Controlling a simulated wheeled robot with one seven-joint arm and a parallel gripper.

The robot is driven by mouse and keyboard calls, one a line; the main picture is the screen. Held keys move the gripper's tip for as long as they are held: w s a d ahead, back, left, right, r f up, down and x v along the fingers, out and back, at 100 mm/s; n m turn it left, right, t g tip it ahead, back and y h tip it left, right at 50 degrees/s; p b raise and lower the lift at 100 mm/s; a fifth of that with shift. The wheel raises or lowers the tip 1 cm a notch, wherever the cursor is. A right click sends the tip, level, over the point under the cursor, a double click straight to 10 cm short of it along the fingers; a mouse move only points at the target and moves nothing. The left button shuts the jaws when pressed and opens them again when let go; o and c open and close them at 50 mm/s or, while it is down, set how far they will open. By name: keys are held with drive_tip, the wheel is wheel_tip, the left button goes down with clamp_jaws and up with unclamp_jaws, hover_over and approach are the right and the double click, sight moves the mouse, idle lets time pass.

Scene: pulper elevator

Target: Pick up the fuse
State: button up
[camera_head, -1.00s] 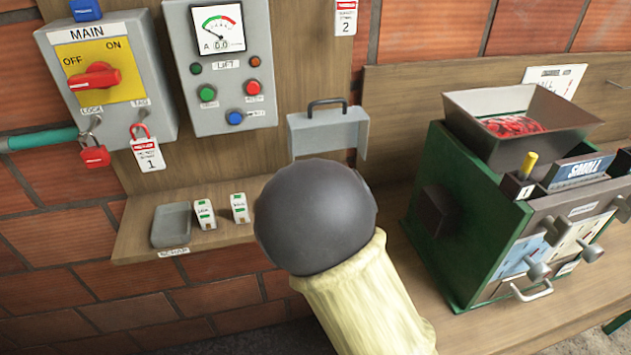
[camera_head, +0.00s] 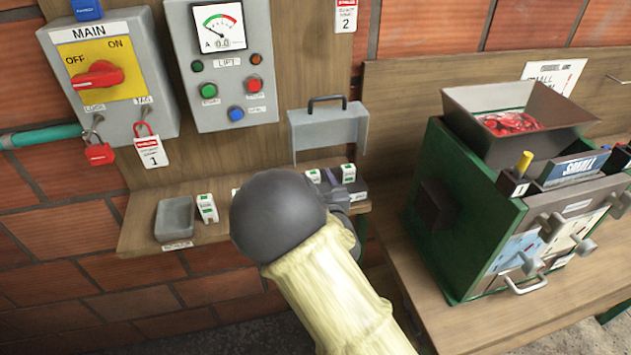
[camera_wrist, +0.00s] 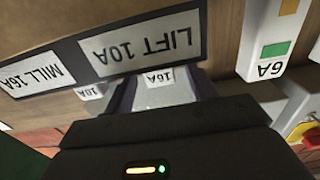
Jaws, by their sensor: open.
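Several white fuses with green bands stand on the wooden shelf: one fuse (camera_head: 207,208) beside the grey tray, others (camera_head: 349,173) at the right end, partly hidden by my arm. In the wrist view, a pale fuse marked 16A (camera_wrist: 158,77) shows between the fingers of my open gripper (camera_wrist: 161,94); I cannot tell whether they touch it. A fuse marked 10A (camera_wrist: 90,92) is to its left and a 6A fuse (camera_wrist: 268,47) to the right. Upside-down labels read LIFT 10A (camera_wrist: 140,50) and MILL 16A (camera_wrist: 32,77). In the head view my arm hides most of the gripper.
The grey scrap tray (camera_head: 175,219) sits at the shelf's left. A grey cover with a handle (camera_head: 328,132) hangs above the fuses. The MAIN switch box (camera_head: 108,82) and LIFT panel (camera_head: 222,75) are on the wall. A green pulper machine (camera_head: 465,225) stands at right.

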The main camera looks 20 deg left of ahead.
drive_tip(key=shift+x, duration=0.85)
drive_tip(key=c, duration=1.1)
drive_tip(key=shift+r, duration=0.1)
